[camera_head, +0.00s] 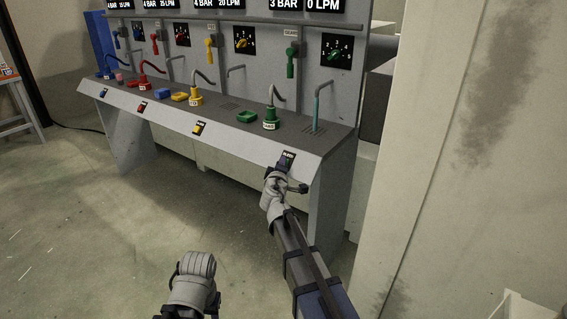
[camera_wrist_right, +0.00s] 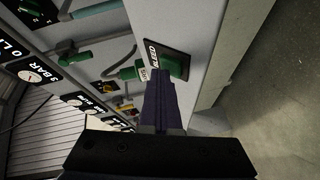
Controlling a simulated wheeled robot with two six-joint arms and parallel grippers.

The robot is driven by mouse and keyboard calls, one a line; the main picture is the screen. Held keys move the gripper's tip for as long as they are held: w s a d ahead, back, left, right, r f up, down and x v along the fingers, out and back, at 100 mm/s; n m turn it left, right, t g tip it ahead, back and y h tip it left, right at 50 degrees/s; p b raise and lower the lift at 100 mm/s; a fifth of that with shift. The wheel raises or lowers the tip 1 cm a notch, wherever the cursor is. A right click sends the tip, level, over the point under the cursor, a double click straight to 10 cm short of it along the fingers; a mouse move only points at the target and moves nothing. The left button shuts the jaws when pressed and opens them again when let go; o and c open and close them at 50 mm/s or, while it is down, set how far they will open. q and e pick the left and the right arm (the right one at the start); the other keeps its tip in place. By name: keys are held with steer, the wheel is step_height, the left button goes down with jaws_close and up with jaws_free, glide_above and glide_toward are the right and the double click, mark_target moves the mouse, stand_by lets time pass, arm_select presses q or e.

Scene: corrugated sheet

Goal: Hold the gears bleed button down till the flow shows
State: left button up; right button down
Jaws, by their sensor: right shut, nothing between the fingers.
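The gears bleed button (camera_wrist_right: 173,66) is a green button on a dark plate marked BLEED in the right wrist view. Its plate (camera_head: 289,155) shows at the bench's sloped front edge in the head view. My right gripper (camera_wrist_right: 160,73) is shut and empty, its tips over the lower left part of the button; I cannot tell how far it is pressed. The gears display (camera_head: 307,5) reads 3 BAR and 0 LPM. A teal vertical column (camera_head: 316,113) stands under the right-hand spout, down to the grate. My left gripper's fingers are not visible.
Yellow, red and blue stations run leftward. A pale wall (camera_head: 420,160) stands close on the right. The floor (camera_head: 95,235) at front left is clear.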

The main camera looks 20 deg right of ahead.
stand_by(0.8)
steer(key=shift+s+a+r+p, duration=0.35)
steer(key=shift+a+r+p, duration=0.1)
steer(key=shift+r+p, duration=0.15)
steer(key=shift+a, duration=0.1)
steer(key=s+a+r+p, duration=0.2)
steer(key=r+p, duration=0.1)
steer(key=shift+s+a+r, duration=0.1)
steer(key=shift+a+r, duration=0.1)
steer(key=shift+a, duration=0.15)
steer(key=s+a+m+g+y+p, duration=0.1)
steer(key=s+a+g+p, duration=0.4)
steer(key=s, duration=0.6)
steer(key=s+a+m+g+y+p, duration=0.2)
steer(key=s+a+g+p, duration=0.3)
steer(key=s+p, duration=0.3)
steer(key=s+a+m+g+y+p, duration=0.2)
steer(key=s+a+g+p, duration=0.3)
steer(key=s, duration=1)
steer(key=shift+s+a+r+m+g+p, duration=0.2)
steer(key=shift+a+m+g+p, duration=0.3)
steer(key=shift+p, duration=0.65)
